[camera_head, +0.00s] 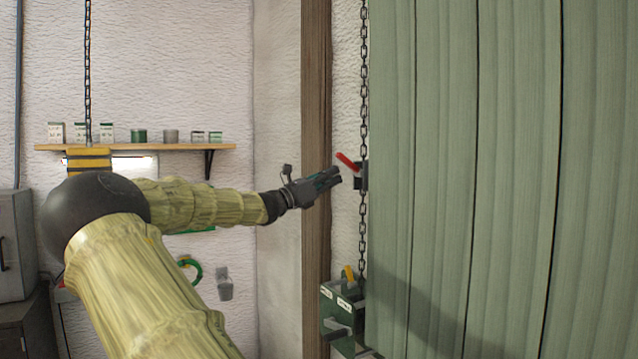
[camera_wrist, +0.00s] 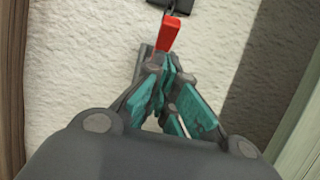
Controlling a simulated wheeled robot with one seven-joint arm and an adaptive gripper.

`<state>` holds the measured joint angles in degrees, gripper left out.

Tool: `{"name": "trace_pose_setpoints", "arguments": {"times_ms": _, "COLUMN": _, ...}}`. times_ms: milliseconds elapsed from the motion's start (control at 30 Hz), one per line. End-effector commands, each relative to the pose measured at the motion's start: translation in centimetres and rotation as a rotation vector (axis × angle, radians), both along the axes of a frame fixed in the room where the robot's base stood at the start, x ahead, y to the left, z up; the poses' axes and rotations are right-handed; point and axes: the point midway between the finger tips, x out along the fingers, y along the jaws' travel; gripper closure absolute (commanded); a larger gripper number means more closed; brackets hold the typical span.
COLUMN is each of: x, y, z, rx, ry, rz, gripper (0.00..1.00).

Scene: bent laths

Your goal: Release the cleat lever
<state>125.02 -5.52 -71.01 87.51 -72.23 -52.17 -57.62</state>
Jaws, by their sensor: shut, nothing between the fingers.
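The cleat lever is a red handle (camera_head: 346,161) on a dark cleat body (camera_head: 361,177) beside the hanging chain, left of the green slatted panel. In the head view the handle slants up to the left. In the wrist view the red handle (camera_wrist: 168,34) is at the top centre, with part of the dark cleat (camera_wrist: 175,5) above it. My gripper (camera_head: 338,175) is shut and empty. In the head view its tips are just left of the cleat and a little below the handle. In the wrist view the teal-padded fingers (camera_wrist: 165,68) lie just below the handle; I cannot tell whether they touch it.
A chain (camera_head: 363,90) hangs down the wall past the cleat. A green box (camera_head: 342,310) with a yellow lever (camera_head: 349,273) stands below it. The large green slatted panel (camera_head: 500,150) fills the right. A brown post (camera_head: 317,100) and a shelf with tins (camera_head: 175,147) are left.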

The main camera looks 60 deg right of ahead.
Motion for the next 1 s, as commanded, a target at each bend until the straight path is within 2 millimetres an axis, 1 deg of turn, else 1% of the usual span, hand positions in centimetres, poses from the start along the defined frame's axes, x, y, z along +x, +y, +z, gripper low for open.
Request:
{"name": "trace_pose_setpoints", "arguments": {"times_ms": 167, "x": 0.2, "y": 0.2, "z": -0.3, "rx": -0.001, "ry": 0.001, "rz": 0.002, "gripper": 1.00}}
{"name": "trace_pose_setpoints", "arguments": {"times_ms": 267, "x": 0.4, "y": 0.6, "z": -0.9, "rx": -0.001, "ry": 0.001, "rz": 0.002, "gripper": 1.00}}
{"name": "trace_pose_setpoints", "arguments": {"times_ms": 467, "x": 0.6, "y": 2.0, "z": -3.7, "rx": 0.000, "ry": 0.004, "rz": -0.002, "gripper": 1.00}}
{"name": "trace_pose_setpoints", "arguments": {"times_ms": 800, "x": 3.3, "y": 7.6, "z": -1.3, "rx": -0.002, "ry": -0.002, "rz": 0.003, "gripper": 1.00}}
{"name": "trace_pose_setpoints", "arguments": {"times_ms": 1000, "x": 4.3, "y": 9.7, "z": -0.3, "rx": 0.000, "ry": -0.001, "rz": 0.001, "gripper": 1.00}}
